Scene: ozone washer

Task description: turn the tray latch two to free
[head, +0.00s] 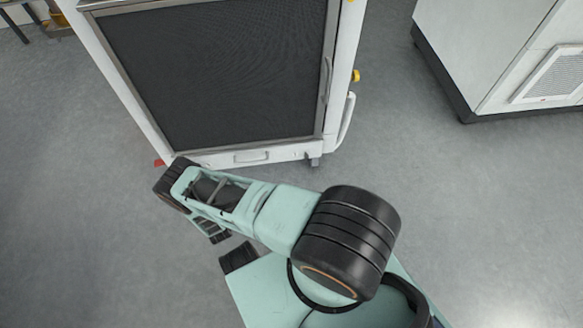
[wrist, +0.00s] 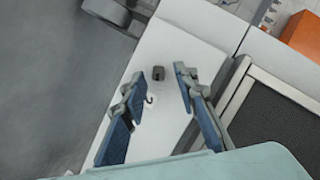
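My gripper (wrist: 160,78) is open and empty in the wrist view, with its two blue-padded fingers spread over a white panel (wrist: 190,38) of the washer. I cannot tell which of these, if either, is tray latch two. In the head view the washer (head: 250,158) stands at the top with its dark mesh front, and my arm's end is low in front of it; the fingers are not clear there.
A dark mesh panel (wrist: 275,118) with a pale frame is to the right in the wrist view, below an orange box (wrist: 303,36). In the head view a white cabinet (head: 480,45) with a vent stands at right. Grey floor (head: 70,230) is clear at left.

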